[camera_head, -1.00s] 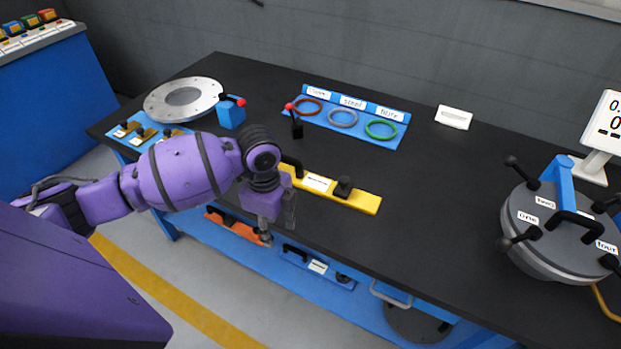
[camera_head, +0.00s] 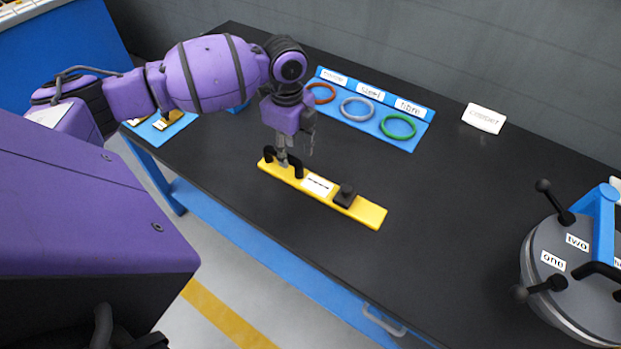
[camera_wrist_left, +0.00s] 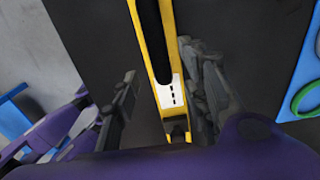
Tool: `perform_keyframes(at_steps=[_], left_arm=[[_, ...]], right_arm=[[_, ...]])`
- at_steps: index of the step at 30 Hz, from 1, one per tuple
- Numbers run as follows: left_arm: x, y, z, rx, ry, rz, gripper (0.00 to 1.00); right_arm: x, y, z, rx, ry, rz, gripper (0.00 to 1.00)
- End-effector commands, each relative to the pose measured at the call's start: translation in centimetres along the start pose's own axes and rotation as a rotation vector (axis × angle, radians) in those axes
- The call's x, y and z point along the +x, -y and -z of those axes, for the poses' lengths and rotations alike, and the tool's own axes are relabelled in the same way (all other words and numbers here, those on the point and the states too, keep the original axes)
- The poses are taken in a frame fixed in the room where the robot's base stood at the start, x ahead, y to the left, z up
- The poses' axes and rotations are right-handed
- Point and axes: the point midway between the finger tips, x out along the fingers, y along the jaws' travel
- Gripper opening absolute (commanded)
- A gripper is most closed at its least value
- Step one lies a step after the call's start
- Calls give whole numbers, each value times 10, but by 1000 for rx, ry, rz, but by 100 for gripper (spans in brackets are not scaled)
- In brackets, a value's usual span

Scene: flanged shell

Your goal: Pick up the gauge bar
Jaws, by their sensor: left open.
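My left gripper (camera_head: 293,150) points down at the handle end, open. In the left wrist view, the bar (camera_wrist_left: 148,62) runs between the two spread fingers (camera_wrist_left: 165,95), with its handle (camera_wrist_left: 153,40) and label visible. I cannot tell whether a finger touches the handle. My right gripper is not in view.
Behind the bar lies a blue board (camera_head: 365,132) with red, grey and green rings. A white label block (camera_head: 484,118) stands at the back. A grey round lidded vessel (camera_head: 570,265) with black knobs is at the right. The table (camera_head: 440,200) between is bare.

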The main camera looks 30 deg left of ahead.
Motion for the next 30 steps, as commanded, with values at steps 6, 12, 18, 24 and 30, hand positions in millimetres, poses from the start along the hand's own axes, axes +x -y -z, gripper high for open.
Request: perform_keyframes(at_steps=[6, 12, 18, 24, 30], left_arm=[[33, -1, 1, -1, -2, -2, 41], [43, 0, 1, 0, 0, 2, 41], [43, 0, 1, 0, 0, 2, 30], [43, 0, 1, 0, 0, 2, 3], [43, 0, 1, 0, 0, 2, 0]], right_arm=[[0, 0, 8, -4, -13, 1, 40], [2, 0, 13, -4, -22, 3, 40], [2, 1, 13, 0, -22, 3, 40], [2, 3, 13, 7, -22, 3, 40], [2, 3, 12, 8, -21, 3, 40]])
